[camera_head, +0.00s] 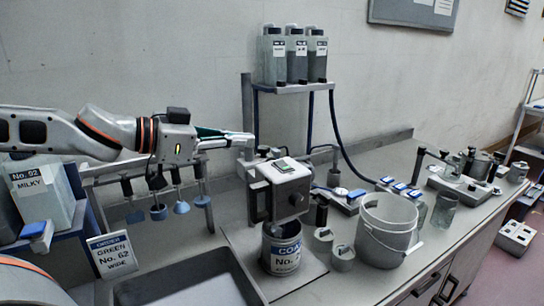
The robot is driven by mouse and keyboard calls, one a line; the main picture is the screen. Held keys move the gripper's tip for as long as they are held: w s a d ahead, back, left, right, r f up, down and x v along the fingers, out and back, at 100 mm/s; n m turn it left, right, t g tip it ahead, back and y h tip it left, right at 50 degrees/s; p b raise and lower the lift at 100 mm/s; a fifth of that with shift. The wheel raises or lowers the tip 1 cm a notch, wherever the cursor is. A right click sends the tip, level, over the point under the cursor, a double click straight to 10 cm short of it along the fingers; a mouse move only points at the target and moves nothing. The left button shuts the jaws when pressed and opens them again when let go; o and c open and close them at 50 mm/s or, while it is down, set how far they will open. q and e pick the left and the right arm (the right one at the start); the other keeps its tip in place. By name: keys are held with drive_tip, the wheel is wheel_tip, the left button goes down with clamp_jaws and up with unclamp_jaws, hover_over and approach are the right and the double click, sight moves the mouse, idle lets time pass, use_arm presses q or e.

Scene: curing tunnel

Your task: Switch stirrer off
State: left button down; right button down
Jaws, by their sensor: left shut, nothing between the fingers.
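What looks like the stirrer (288,193) is a grey box unit with a pale top panel and a small dark display. My left gripper (247,137) comes in from the left and is shut and empty. In the picture its fingertips are above and left of the stirrer's top, apparently not touching it. My right gripper is not in view.
A post with a shelf of three grey bottles (297,56) stands behind the stirrer. A white bucket (386,231) and small cups (343,257) are to its right.

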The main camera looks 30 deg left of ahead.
sight(271, 168)
use_arm(q)
drive_tip(key=shift+b+x, duration=0.85)
drive_tip(key=shift+x, duration=3.1)
drive_tip(key=shift+w+f, duration=0.25)
drive_tip(key=shift+f, duration=0.05)
drive_tip(key=shift+a+f, duration=0.15)
drive_tip(key=shift+f, duration=1.5)
drive_tip(key=shift+f, duration=0.1)
drive_tip(key=shift+w+a+f+n+b, duration=0.15)
drive_tip(key=shift+f+n+b, duration=0.25)
drive_tip(key=shift+b, duration=0.3)
drive_tip(key=shift+r, duration=0.15)
